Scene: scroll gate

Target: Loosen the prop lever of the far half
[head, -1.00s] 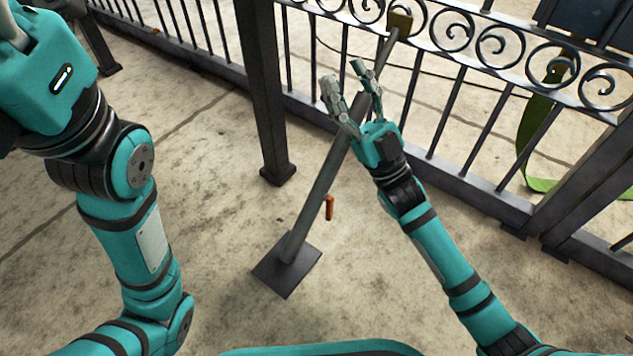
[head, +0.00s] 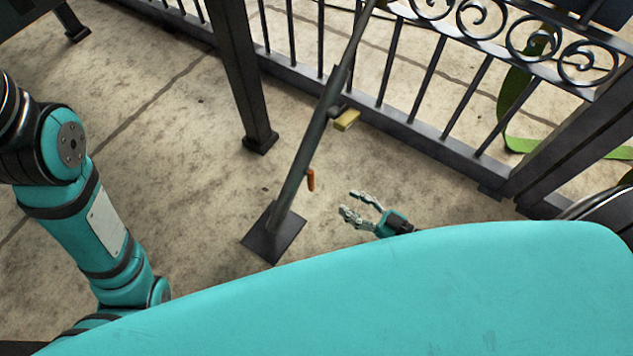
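The prop is a grey slanted pole (head: 325,107) rising from a square dark foot plate (head: 272,235) on the ground to the railed gate half (head: 450,88). Low on the pole hangs a small orange handle (head: 311,180). Higher up, a yellow block (head: 347,121) sticks out on a dark bracket. I cannot tell which of these is the lever. The pole's top end is out of view. My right gripper (head: 348,204) is open and empty, right of the orange handle, apart from it and below the yellow block. My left gripper is not in view; only my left arm shows.
A dark post (head: 242,75) stands left of the prop. A thicker dark post (head: 565,142) stands at the right, with a green strip (head: 520,146) behind the bars. Bare paving (head: 150,150) lies left of the prop. My teal body covers the lower picture.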

